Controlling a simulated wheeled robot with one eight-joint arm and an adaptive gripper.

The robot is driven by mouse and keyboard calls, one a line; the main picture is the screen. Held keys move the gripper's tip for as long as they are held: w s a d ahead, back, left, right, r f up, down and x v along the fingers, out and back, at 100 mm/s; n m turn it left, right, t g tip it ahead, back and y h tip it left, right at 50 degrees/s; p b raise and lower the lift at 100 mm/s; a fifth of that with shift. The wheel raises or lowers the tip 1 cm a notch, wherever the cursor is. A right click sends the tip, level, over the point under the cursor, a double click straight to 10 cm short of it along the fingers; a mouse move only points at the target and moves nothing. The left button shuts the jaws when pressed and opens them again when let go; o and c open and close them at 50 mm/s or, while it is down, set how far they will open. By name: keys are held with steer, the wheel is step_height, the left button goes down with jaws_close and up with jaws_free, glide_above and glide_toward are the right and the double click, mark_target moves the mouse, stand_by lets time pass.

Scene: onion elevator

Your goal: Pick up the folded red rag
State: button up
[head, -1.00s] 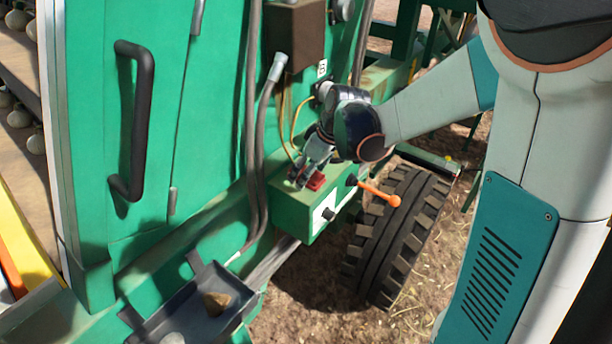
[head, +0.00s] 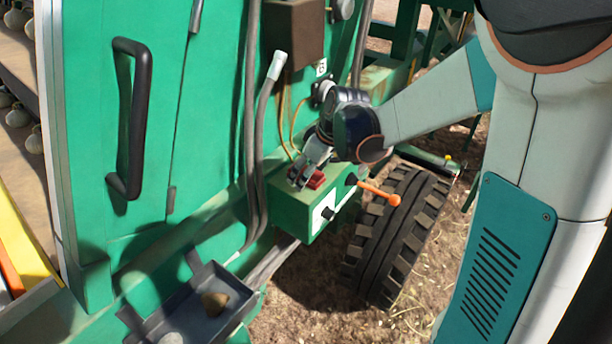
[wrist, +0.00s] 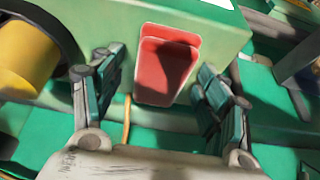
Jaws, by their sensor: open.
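The folded red rag (wrist: 165,68) lies on the top of a green box on the machine's side. In the wrist view it sits between the two open fingers of my gripper (wrist: 163,95), apart from both, with a dark shadow across it. In the head view the rag (head: 316,180) shows as a small red patch beside the fingertips of my gripper (head: 303,174). The gripper points down at the box, and part of the rag is hidden behind it.
The green box (head: 290,212) carries dark knobs and an orange-tipped lever (head: 390,197). Grey hoses (head: 258,150) hang to its left and a thin yellow cable behind. A black tyre (head: 400,235) stands right. A dark tray (head: 185,312) with a brownish lump is lower left.

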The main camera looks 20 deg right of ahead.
steer(key=shift+s, duration=0.2)
steer(key=c, duration=1.1)
steer(key=shift+c, duration=0.7)
steer(key=shift+r, duration=0.1)
steer(key=shift+r+p, duration=0.15)
steer(key=shift+p, duration=0.2)
step_height(320, 180, up, 20)
steer(key=p, duration=0.1)
